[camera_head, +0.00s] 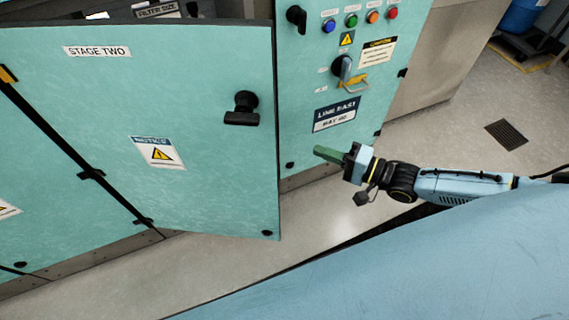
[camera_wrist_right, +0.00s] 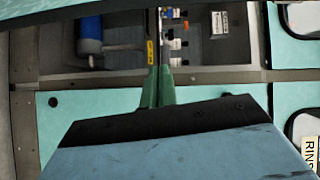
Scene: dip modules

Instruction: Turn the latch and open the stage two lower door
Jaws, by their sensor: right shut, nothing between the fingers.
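The teal STAGE TWO door (camera_head: 200,190) stands ajar in the head view, its right edge swung out from the cabinet and its hinges on the left. Its black latch handle (camera_head: 242,108) is near the right edge, with the grip lying roughly level. My right gripper (camera_head: 322,152) is shut and empty, to the right of the door's free edge and below the latch's height, apart from the latch. Its green fingers (camera_wrist_right: 157,88) also show together in the right wrist view, pointing towards an open cabinet interior. The latch is not recognisable there. My left gripper is not in view.
The wrist view shows a blue cylinder (camera_wrist_right: 89,35) and small fittings inside. Open floor (camera_head: 470,90) lies at right, with a drain grate (camera_head: 506,134).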

